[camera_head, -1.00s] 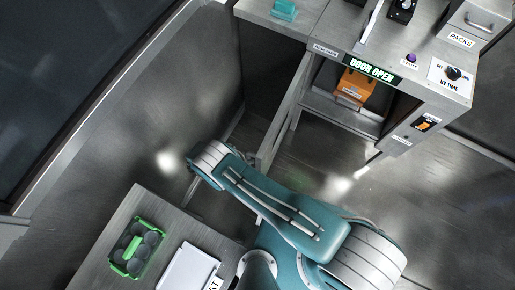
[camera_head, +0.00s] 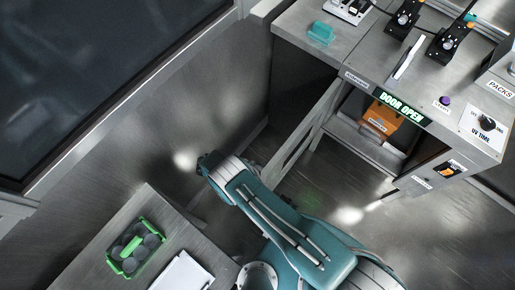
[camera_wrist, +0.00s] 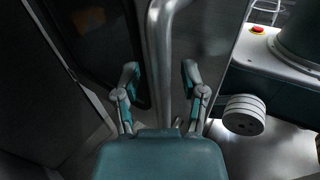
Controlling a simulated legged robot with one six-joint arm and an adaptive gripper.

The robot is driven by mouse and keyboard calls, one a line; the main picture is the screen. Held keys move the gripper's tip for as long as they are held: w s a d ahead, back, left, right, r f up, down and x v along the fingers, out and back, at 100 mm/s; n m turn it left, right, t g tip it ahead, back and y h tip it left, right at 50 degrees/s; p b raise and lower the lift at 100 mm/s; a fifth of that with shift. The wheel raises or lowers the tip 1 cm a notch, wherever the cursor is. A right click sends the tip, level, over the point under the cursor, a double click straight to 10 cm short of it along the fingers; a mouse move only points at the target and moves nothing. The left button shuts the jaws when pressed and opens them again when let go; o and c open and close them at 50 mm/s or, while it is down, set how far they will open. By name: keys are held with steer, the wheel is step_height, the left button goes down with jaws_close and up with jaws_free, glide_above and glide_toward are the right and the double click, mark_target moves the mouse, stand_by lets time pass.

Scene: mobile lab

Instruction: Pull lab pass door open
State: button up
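The pass door (camera_head: 312,127) shows in the head view as a thin grey framed panel. It stands swung out from the left side of the cabinet opening, and a lit sign (camera_head: 402,107) above reads "DOOR OPEN". My teal arm crosses in front of its lower end and hides my gripper there. In the wrist view my gripper (camera_wrist: 159,73) has its two fingers spread apart. A thick, curved metal bar (camera_wrist: 160,45) runs upright between them, with gaps on both sides. I cannot tell whether this bar is the door's handle.
An orange box (camera_head: 381,117) sits inside the open cabinet. The table (camera_head: 85,262) at lower left holds a green caddy (camera_head: 130,264). A wall (camera_head: 230,95) lies left of the door. The wrist view shows a red button (camera_wrist: 258,29) at right.

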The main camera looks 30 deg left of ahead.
mark_target(258, 165)
steer(key=shift+s+r, duration=0.1)
steer(key=shift+a+r, duration=0.1)
steer(key=shift+r, duration=0.2)
step_height(258, 165, up, 9)
steer(key=shift+f, duration=0.1)
steer(key=shift+d+r, duration=0.25)
steer(key=shift+a+f, duration=0.2)
steer(key=shift+a, duration=0.15)
